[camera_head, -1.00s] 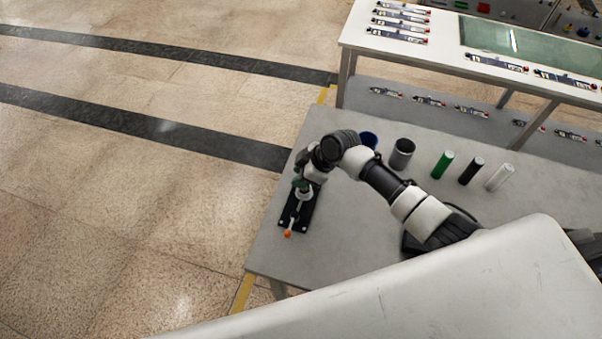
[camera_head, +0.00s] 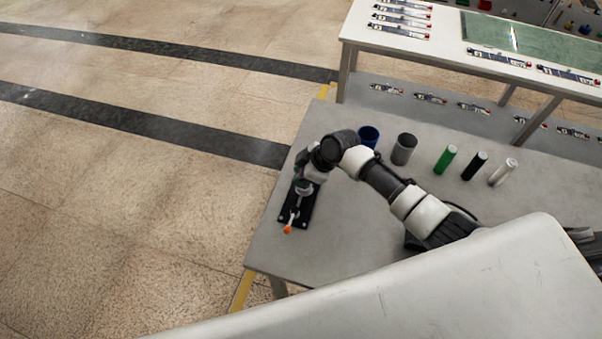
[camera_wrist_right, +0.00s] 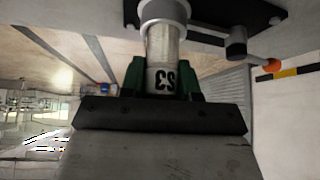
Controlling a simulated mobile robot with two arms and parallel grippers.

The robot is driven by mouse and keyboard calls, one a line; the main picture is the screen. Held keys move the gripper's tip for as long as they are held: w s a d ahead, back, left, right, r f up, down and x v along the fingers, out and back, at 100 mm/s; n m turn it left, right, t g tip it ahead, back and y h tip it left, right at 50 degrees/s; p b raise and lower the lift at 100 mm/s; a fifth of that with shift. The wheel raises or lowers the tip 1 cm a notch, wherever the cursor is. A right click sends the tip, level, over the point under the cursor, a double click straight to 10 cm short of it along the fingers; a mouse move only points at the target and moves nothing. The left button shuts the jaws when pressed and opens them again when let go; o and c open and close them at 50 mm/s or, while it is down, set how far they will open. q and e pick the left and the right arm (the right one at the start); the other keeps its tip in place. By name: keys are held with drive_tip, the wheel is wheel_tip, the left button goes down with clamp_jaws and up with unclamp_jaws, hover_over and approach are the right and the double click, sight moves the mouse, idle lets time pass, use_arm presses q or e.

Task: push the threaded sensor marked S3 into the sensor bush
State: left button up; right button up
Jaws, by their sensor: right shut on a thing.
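My right gripper (camera_head: 302,187) is over the black base plate (camera_head: 308,213) at the table's left end. In the wrist view its green fingers (camera_wrist_right: 163,78) are shut on the metal sensor marked S3 (camera_wrist_right: 164,52), whose lettering appears upside down. The sensor's far end meets the light grey ring of the sensor bush (camera_wrist_right: 164,10), in line with it; how deep it sits inside is hidden. A lever with an orange knob (camera_head: 287,230) sticks out from the plate; the knob also shows in the wrist view (camera_wrist_right: 272,66). My left gripper is out of view.
On the grey table (camera_head: 350,235) stand a blue cup (camera_head: 369,136), a grey cup (camera_head: 404,149), a green cylinder (camera_head: 445,159), a black one (camera_head: 473,166) and a white one (camera_head: 503,172).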

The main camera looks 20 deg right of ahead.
drive_tip(key=o, duration=1.1)
drive_tip(key=shift+f, duration=0.1)
drive_tip(key=shift+c, duration=0.2)
drive_tip(key=b+v, duration=0.1)
drive_tip(key=v, duration=0.9)
drive_tip(key=shift+d+r, duration=0.15)
drive_tip(key=shift+r, duration=0.2)
drive_tip(key=shift+s, duration=0.15)
